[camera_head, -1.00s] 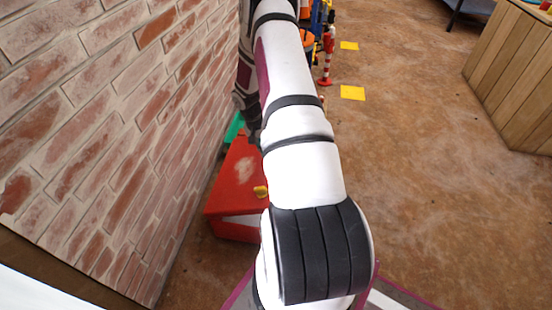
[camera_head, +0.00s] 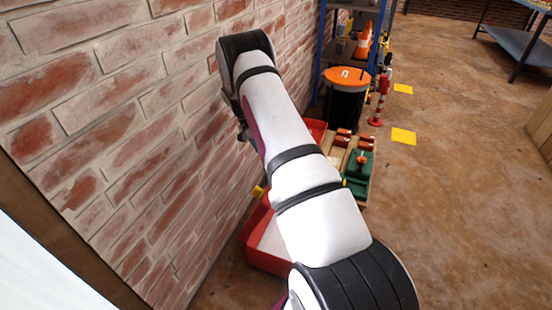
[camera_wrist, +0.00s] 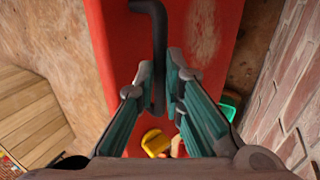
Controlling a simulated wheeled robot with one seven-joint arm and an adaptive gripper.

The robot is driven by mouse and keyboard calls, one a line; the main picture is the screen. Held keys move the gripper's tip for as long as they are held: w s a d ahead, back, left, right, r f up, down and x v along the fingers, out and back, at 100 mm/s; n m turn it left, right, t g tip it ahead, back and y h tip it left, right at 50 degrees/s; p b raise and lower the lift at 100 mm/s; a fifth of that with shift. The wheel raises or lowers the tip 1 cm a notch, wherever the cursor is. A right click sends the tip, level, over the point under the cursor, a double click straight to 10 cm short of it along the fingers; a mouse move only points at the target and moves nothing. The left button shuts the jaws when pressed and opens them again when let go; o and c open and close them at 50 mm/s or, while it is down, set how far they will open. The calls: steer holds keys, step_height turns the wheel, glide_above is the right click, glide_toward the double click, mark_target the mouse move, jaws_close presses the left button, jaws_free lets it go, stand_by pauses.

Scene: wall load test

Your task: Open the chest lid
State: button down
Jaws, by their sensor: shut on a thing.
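The red chest (camera_head: 268,263) stands on the floor by the brick wall, partly hidden behind my arm in the head view. Its lid looks raised towards the wall, with a pale area showing inside the red rim. A yellow latch piece (camera_head: 258,192) shows high by the wall. In the wrist view the red lid (camera_wrist: 115,50) fills the middle, with a dark bar handle (camera_wrist: 158,30) and a yellow latch (camera_wrist: 155,142). My gripper (camera_wrist: 166,82) is shut on the handle, one finger on each side. The head view does not clearly show my fingers.
The brick wall (camera_head: 110,110) runs close along the left. Behind the chest are a wooden crate with green and orange items (camera_head: 358,165), a black barrel with an orange top (camera_head: 346,76) and a blue shelf.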

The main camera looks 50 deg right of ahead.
steer(key=shift+w+a+f, duration=0.5)
steer(key=shift+w+f, duration=0.15)
steer(key=shift+f, duration=0.1)
steer(key=c, duration=1.7)
jaws_free()
steer(key=shift+f, duration=0.25)
steer(key=shift+o, duration=0.2)
step_height(320, 180, up, 10)
steer(key=shift+d+r, duration=0.15)
steer(key=shift+r, duration=0.1)
